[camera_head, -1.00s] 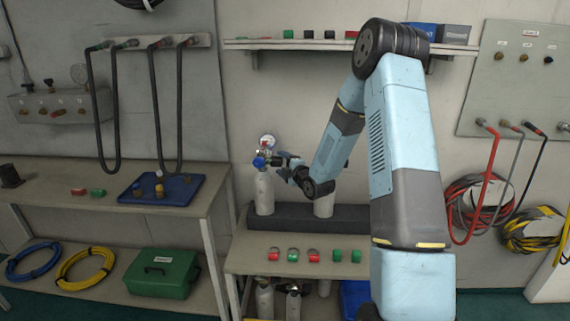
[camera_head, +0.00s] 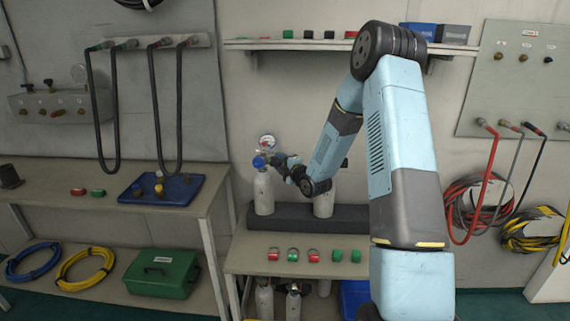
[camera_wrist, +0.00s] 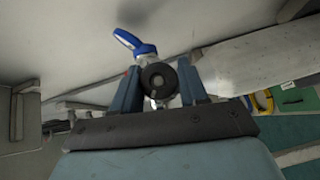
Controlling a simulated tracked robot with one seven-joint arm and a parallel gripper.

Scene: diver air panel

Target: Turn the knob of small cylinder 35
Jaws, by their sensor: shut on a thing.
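A pale grey small cylinder (camera_head: 264,196) stands upright in the dark rack, with a blue part (camera_head: 259,162) and a round gauge (camera_head: 267,141) at its top. Its number is not readable. My gripper (camera_head: 277,160) reaches its valve from the right. In the wrist view my gripper (camera_wrist: 158,82) is shut on a round black knob (camera_wrist: 157,79), one finger on each side. The blue part also shows beyond the knob in the wrist view (camera_wrist: 133,42). The fingertips are small and partly hidden in the head view.
A second cylinder (camera_head: 324,203) stands in the dark rack (camera_head: 290,217), partly behind my arm. Red and green fittings (camera_head: 313,255) lie on the bench (camera_head: 250,262) in front. A shelf (camera_head: 300,44) hangs above. A blue tray (camera_head: 180,195) lies on the left bench.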

